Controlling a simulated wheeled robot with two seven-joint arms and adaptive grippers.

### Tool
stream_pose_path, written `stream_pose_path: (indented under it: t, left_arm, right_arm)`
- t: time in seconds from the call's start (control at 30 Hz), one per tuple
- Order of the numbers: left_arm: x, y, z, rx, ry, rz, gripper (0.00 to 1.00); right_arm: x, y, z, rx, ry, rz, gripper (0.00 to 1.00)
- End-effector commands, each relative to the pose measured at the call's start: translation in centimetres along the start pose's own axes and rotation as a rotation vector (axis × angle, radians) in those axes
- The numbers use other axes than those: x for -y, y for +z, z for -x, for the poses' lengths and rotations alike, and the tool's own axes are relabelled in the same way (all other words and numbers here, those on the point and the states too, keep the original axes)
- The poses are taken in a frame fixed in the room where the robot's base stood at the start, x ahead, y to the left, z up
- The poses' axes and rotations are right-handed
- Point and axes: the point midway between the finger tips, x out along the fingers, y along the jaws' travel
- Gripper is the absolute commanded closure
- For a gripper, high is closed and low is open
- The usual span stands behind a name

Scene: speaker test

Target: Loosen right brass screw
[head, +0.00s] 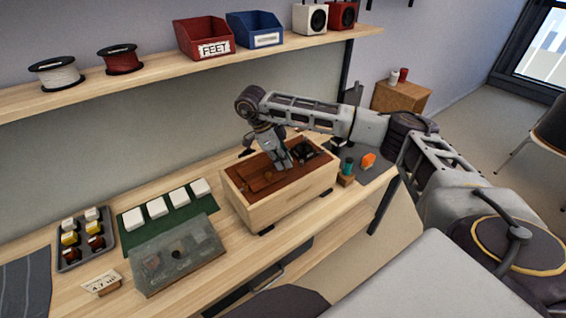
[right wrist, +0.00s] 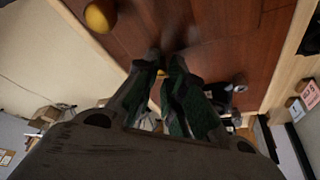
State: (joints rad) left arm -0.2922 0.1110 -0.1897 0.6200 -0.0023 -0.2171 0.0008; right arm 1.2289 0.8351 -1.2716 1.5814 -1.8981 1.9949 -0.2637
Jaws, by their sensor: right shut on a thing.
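A light wooden box (head: 285,206) with a red-brown panel (head: 242,174) inside stands on the bench in the head view. My right gripper (head: 284,162) points down into it, over the right half of the panel. In the right wrist view its fingertips (right wrist: 160,70) are closed around a small brass piece (right wrist: 161,74), the right brass screw by its place; the fingers hide most of it. A second, round brass screw head (right wrist: 100,16) shows apart from the fingers. A small brass spot (head: 267,176) also shows left of my gripper. My left gripper is out of view.
An orange object (head: 368,160) and a teal-topped piece (head: 347,168) stand right of the box. Left of it are a clear-lidded case (head: 178,254), a green mat (head: 190,213) with white blocks, and a grey tray (head: 76,262). A shelf (head: 160,84) with bins runs above.

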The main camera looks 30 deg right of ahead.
Motion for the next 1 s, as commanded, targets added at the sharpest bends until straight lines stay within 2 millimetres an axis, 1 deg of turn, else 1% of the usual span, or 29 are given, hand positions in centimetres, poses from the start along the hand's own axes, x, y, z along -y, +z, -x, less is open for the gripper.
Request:
stream_pose_path:
  t: [0.2, 0.4, 0.6, 0.83, 1.0]
  left_arm:
    - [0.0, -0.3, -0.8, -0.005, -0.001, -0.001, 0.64]
    - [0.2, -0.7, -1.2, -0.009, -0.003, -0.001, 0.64]
    - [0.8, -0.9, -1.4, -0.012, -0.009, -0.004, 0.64]
    - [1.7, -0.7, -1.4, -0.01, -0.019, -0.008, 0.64]
    - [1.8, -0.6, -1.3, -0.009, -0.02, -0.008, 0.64]
  right_arm:
    - [-0.1, 0.1, 0.0, 0.004, -0.069, 0.156, 1.0]
    - [-0.2, 0.1, 0.0, 0.004, -0.109, 0.252, 1.0]
    - [-0.3, 0.0, 0.1, 0.004, -0.125, 0.294, 1.0]
    - [-0.3, 0.0, 0.1, 0.004, -0.127, 0.301, 1.0]
    - [-0.3, 0.1, 0.1, 0.004, -0.126, 0.301, 1.0]
